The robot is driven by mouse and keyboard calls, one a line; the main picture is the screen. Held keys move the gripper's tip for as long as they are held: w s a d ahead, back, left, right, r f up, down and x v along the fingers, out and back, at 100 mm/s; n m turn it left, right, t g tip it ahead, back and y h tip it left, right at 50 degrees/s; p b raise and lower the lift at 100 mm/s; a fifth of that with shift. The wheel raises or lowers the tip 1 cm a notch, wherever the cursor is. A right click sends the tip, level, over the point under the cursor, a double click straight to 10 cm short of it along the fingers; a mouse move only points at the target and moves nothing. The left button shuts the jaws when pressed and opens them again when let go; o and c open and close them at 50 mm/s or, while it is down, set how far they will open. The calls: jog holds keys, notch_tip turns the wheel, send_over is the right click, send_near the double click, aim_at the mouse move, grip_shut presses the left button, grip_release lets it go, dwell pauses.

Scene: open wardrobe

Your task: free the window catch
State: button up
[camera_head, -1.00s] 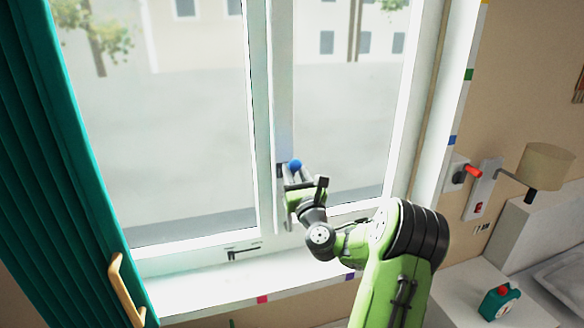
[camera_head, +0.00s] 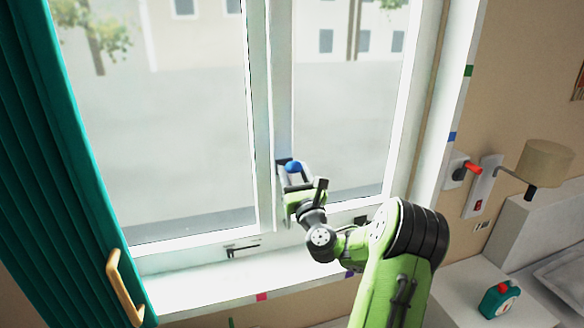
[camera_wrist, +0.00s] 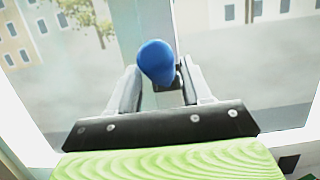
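The window catch has a blue knob (camera_head: 293,167) on a dark mount on the white middle post (camera_head: 283,100) of the window. In the wrist view the blue knob (camera_wrist: 156,62) stands between my gripper's two fingers, with a dark part just behind it. My gripper (camera_head: 297,172) is open around the knob. In the wrist view a gap shows on the right between the knob and the finger of my gripper (camera_wrist: 163,85); whether the left finger touches is unclear. The lower part of the catch is mostly hidden by the knob and fingers.
A dark handle (camera_head: 243,250) sits on the lower left frame above the sill (camera_head: 215,284).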

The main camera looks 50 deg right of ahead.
jog(key=shift+o, duration=0.7)
jog(key=b+v, duration=0.6)
jog(key=v, duration=0.2)
jog(key=shift+b, duration=0.35)
jog(key=shift+r, duration=0.1)
